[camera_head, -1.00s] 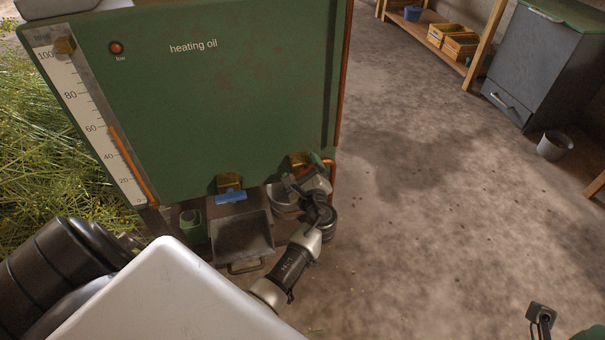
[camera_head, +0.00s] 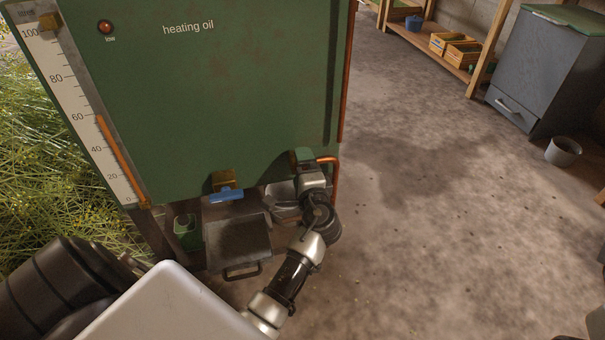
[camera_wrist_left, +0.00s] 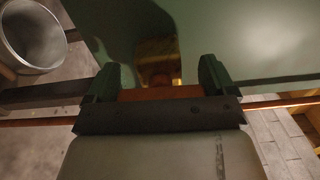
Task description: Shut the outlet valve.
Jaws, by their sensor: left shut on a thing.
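The green heating oil tank (camera_head: 240,100) has two low brass valves. The left valve (camera_head: 222,180) carries a blue lever (camera_head: 226,195), lying crosswise. My left gripper (camera_head: 310,172) is at the right valve and hides most of it in the head view. In the left wrist view, an orange-red handle (camera_wrist_left: 158,94) lies between my left gripper's fingers (camera_wrist_left: 160,80), which are shut on it. The brass valve body (camera_wrist_left: 157,50) shows just beyond. I cannot tell the handle's exact angle. My right gripper is not in view.
A round metal pan (camera_head: 282,192) is beside my left gripper. An orange pipe (camera_head: 336,185) runs down the tank's right edge.

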